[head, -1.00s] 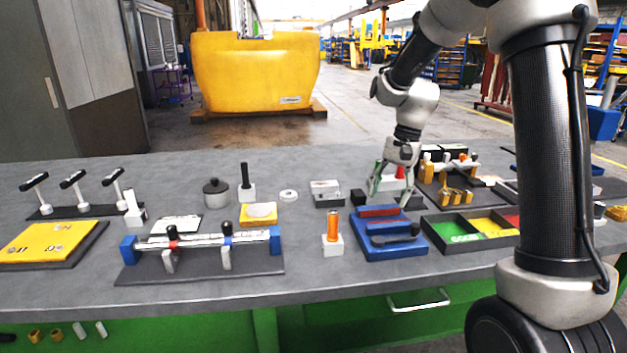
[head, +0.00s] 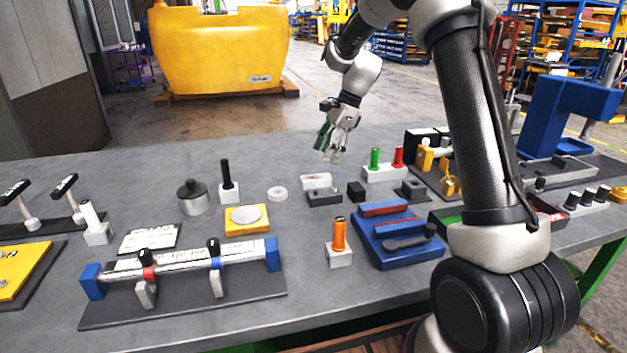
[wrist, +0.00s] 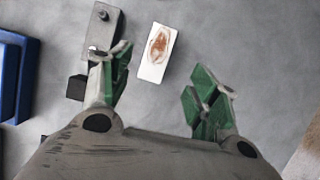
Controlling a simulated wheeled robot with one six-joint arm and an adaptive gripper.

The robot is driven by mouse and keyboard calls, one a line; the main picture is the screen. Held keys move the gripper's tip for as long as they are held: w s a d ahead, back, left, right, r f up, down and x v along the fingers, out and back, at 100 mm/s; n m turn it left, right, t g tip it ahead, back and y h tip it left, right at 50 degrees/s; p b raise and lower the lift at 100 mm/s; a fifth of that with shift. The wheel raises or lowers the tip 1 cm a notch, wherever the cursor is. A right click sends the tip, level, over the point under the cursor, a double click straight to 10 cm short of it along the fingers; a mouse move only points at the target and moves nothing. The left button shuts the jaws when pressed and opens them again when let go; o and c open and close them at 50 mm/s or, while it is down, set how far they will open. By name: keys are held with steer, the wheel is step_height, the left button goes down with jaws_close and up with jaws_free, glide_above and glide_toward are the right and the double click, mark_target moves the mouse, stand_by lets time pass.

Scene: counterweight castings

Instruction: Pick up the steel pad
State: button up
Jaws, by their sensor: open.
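A pale, flat rectangular pad (head: 316,181) lies on the grey bench behind a dark grey block with a small knob (head: 323,197). It looks like the steel pad. In the wrist view the pad (wrist: 157,53) shows a brown, rust-like patch, and the dark block (wrist: 100,32) lies to its left. My gripper (head: 329,147) is open and empty, with green finger pads, raised above the bench behind the pad. In the wrist view the pad lies beyond the gap between my fingertips (wrist: 160,75), apart from both.
To the right are a small black cube (head: 356,191) and a white block with green and red pegs (head: 385,173). A blue fixture (head: 395,255) and an orange-handled block (head: 339,255) stand nearer. The bench behind is clear.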

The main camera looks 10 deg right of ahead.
mark_target(317, 177)
steer(key=shift+a+f+m, duration=0.1)
steer(key=shift+f+m, duration=0.1)
steer(key=shift+m, duration=0.1)
steer(key=x, duration=0.7)
steer(key=shift+s+f, duration=0.25)
steer(key=shift+f, duration=0.25)
jaws_close()
stand_by(0.4)
